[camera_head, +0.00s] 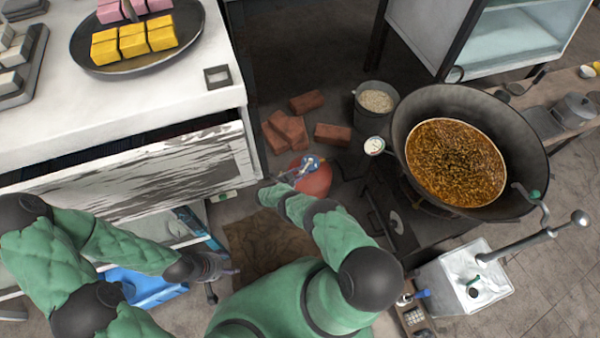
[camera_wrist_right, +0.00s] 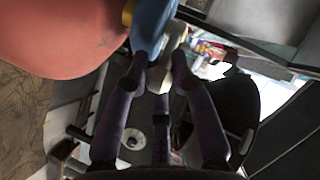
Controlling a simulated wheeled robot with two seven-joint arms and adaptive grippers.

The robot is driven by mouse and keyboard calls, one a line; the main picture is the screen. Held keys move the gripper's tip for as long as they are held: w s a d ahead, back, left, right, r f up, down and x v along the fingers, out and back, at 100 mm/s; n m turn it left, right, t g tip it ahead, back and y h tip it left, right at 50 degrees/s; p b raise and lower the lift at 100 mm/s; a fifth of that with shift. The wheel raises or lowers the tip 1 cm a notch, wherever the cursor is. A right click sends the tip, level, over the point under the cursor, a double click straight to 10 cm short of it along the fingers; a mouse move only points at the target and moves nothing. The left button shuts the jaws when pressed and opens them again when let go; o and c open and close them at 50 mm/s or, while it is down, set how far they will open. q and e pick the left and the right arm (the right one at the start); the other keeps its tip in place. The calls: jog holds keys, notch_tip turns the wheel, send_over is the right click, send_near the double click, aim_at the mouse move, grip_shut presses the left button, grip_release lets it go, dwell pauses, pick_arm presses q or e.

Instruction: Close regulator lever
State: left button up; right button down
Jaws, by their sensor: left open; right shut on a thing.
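A red gas cylinder (camera_head: 318,180) stands on the floor under the work area, partly hidden by my right arm. On its top is a blue regulator (camera_head: 309,162). My right gripper (camera_head: 285,178) is at the regulator's left side. In the right wrist view the cylinder (camera_wrist_right: 60,35) fills the upper left, with the blue regulator (camera_wrist_right: 150,25) beside it. There my right gripper (camera_wrist_right: 160,85) has its fingers closed around the pale regulator lever (camera_wrist_right: 172,58). The lever's exact angle is hard to tell. My left gripper (camera_head: 220,268) is open and empty, low at the left.
A large pan (camera_head: 400,130) of brown food stands on the stove at the right. A bucket (camera_head: 375,100) and several bricks (camera_head: 288,130) lie behind the cylinder. A counter (camera_head: 180,100) with a sweets tray borders the left. A brown mat (camera_head: 262,245) lies in front.

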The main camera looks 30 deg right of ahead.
jog(key=shift+w+d+r, duration=0.25)
jog(key=shift+d+r, duration=0.25)
jog(key=shift+d, duration=0.05)
jog(key=c, duration=1)
grip_release()
jog(key=shift+s, duration=0.15)
jog(key=shift+s+a+f, duration=0.1)
jog(key=shift+a+f, duration=0.1)
jog(key=shift+s+a, duration=0.1)
jog(key=shift+a, duration=0.3)
jog(key=v, duration=1.1)
jog(key=shift+r, duration=0.15)
jog(key=shift+a, duration=0.1)
